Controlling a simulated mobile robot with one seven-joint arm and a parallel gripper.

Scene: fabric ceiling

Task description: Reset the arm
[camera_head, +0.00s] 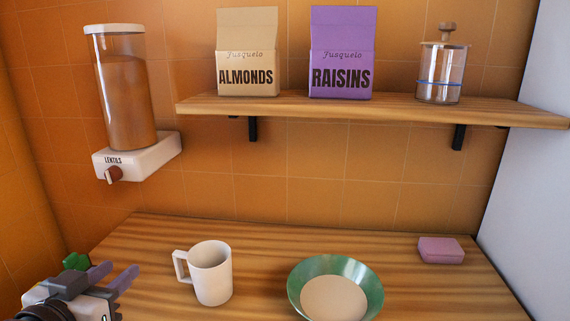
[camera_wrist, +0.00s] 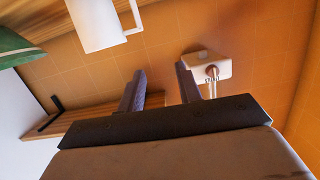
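My gripper (camera_head: 116,275) is at the lower left of the head view, over the left end of the counter and left of the white mug. Its two purple-grey fingers stand apart with nothing between them. In the wrist view the fingers (camera_wrist: 160,88) are also spread, with only tiled wall in the gap. Most of my arm is outside the head view.
A white mug (camera_head: 211,274) and a green bowl (camera_head: 360,271) stand on the wooden counter (camera_head: 270,250), with a pink block (camera_head: 440,250) at right. A lentils dispenser (camera_head: 137,160) hangs at left. The shelf (camera_head: 290,106) holds an almonds bag (camera_head: 247,60), raisins bag (camera_head: 342,50) and glass jar (camera_head: 441,70).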

